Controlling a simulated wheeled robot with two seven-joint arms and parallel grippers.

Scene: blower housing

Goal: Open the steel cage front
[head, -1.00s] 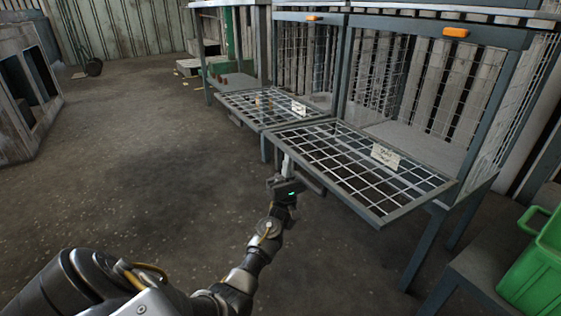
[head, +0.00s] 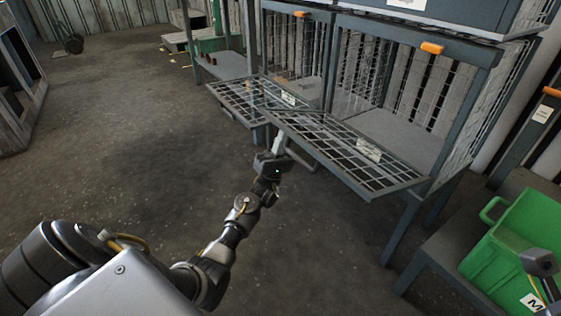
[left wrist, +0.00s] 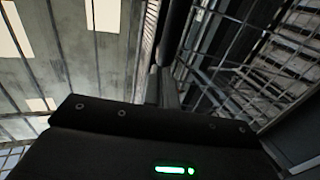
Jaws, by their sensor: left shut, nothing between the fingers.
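The steel cage (head: 487,100) on the right has its wire-mesh front (head: 345,150) lowered outward, sloping up from its hinge side, with a white label (head: 368,150) on it. A bar handle (head: 302,158) is at the front's outer edge. My left gripper (head: 277,146) is shut and empty, pointing up at that outer edge near the handle. Whether it touches the front cannot be told. In the left wrist view, its fingers (left wrist: 165,90) are close to a dark bar, with mesh to the right.
A neighbouring cage to the left also has its mesh front (head: 225,98) lowered. Orange tabs (head: 432,48) sit on the top frames. A green crate (head: 500,260) stands on a low bench at right.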

